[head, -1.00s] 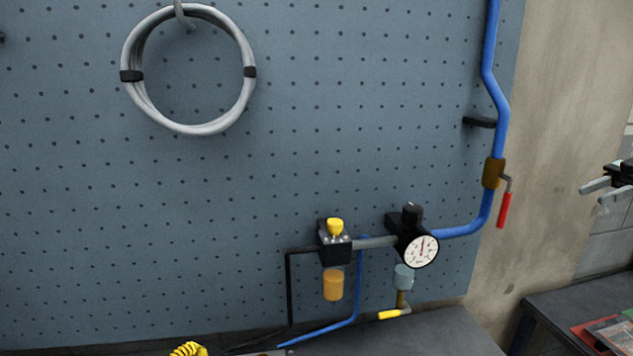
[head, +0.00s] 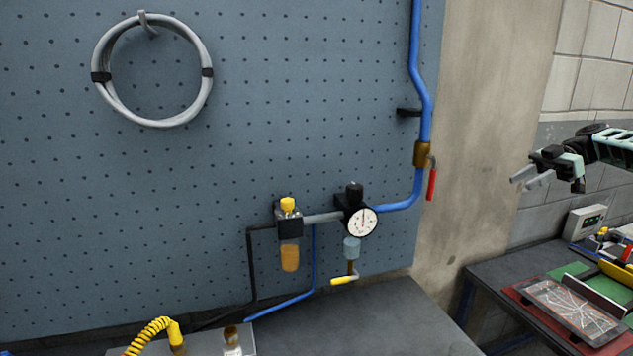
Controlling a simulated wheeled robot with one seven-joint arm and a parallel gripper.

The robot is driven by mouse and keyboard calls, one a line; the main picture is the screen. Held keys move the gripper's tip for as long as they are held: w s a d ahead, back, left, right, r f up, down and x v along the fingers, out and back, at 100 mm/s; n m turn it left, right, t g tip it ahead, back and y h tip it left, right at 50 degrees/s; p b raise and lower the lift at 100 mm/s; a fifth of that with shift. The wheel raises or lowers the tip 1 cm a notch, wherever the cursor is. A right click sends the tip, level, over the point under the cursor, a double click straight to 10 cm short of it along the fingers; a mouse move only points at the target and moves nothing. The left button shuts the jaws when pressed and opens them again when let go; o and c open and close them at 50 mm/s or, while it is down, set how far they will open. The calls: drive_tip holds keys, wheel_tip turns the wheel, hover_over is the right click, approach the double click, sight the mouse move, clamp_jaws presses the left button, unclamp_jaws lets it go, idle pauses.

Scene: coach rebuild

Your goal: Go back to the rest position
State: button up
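My gripper (head: 521,184) is in the air at the right of the head view, at the end of my arm coming in from the right edge. Its two light grey fingers point left and stand apart, with nothing visible between them. It is in front of the grey block wall (head: 588,55), above the right-hand bench and well to the right of the red-handled valve (head: 431,184). It touches nothing that I can see.
A blue pegboard (head: 230,130) carries a coiled grey hose (head: 205,100), a blue pipe (head: 425,110) and a regulator with a round gauge (head: 361,221). A yellow coiled hose (head: 148,333) lies at lower left. A clear tray (head: 570,305) lies on the right bench (head: 487,273).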

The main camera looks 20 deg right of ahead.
drive_tip(key=w+a+f+m+g+h, duration=0.1)
drive_tip(key=w+a+f+m+h, duration=0.1)
drive_tip(key=a, duration=0.7)
drive_tip(key=w+a+f+m+g+h, duration=0.1)
drive_tip(key=w+a+f+m+h, duration=0.15)
drive_tip(key=a, duration=0.65)
drive_tip(key=w+a+f+m+g+h, duration=0.1)
drive_tip(key=w+a+f+g+h, duration=0.15)
drive_tip(key=a, duration=0.75)
drive_tip(key=s+a+f+m+t+h, duration=0.3)
drive_tip(key=s+a+m, duration=0.2)
drive_tip(key=s, duration=0.5)
drive_tip(key=s+a+f+m+t+h, duration=0.25)
drive_tip(key=s+a+m, duration=0.2)
drive_tip(key=s, duration=0.65)
drive_tip(key=s+a+f+n+g+b, duration=0.1)
drive_tip(key=s+a+f+n+b, duration=0.2)
drive_tip(key=s+a+f+b, duration=0.3)
drive_tip(key=s+a+f+n+g+b, duration=0.1)
drive_tip(key=s+a+f+n+b, duration=0.3)
drive_tip(key=a, duration=0.7)
wheel_tip(320, 180, down, 2)
drive_tip(key=s+b, duration=0.2)
drive_tip(key=b, duration=0.2)
drive_tip(key=shift+s+a+n+g+b, duration=0.15)
drive_tip(key=shift+s+n+g+b, duration=0.15)
drive_tip(key=shift+g+b, duration=0.1)
